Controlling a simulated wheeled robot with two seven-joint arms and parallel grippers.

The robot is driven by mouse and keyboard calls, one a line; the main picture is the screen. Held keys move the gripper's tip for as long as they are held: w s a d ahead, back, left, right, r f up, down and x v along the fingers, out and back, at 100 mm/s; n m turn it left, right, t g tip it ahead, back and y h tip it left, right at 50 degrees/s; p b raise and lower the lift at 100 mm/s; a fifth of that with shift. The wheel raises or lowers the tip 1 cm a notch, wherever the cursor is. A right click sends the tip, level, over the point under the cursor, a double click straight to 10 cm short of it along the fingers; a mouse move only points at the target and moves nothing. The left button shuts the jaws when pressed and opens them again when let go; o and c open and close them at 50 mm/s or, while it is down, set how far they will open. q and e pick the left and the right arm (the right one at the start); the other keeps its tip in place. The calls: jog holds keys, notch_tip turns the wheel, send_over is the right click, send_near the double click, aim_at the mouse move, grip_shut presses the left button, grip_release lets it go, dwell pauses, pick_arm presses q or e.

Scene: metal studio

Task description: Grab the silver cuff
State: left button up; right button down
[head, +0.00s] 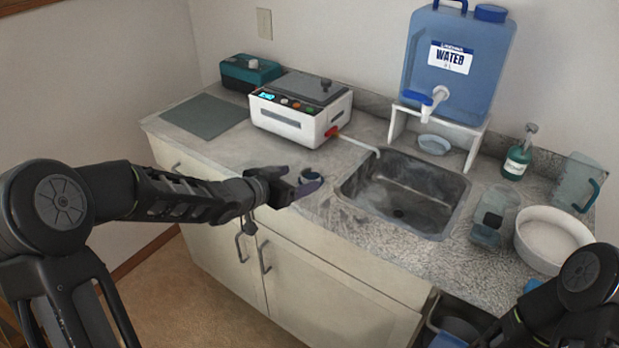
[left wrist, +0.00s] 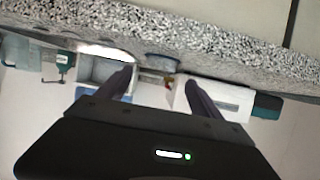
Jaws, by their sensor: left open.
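The silver cuff (head: 311,176) is a small, short ring on the granite counter, left of the sink. Its near side is partly hidden by my left gripper (head: 298,180), which reaches in from the left at the counter's front edge. In the left wrist view, which is upside down, the cuff (left wrist: 161,62) shows as a bluish-grey ring between and beyond the two open fingers (left wrist: 160,76). The left gripper is open and empty. Part of my right arm shows at the lower right of the head view; its gripper is not visible.
A white heater box (head: 298,112) stands behind the cuff, with a pipe toward the sink (head: 405,200). A blue water jug (head: 455,75) stands behind the sink. The counter around the cuff looks clear.

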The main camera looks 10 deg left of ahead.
aim_at(314, 174)
pick_arm(q)
jog(key=x, duration=0.5)
jog(key=shift+a+f, duration=0.1)
jog(key=shift+s, duration=0.1)
jog(key=shift+c, duration=0.4)
jog(key=c, duration=1.4)
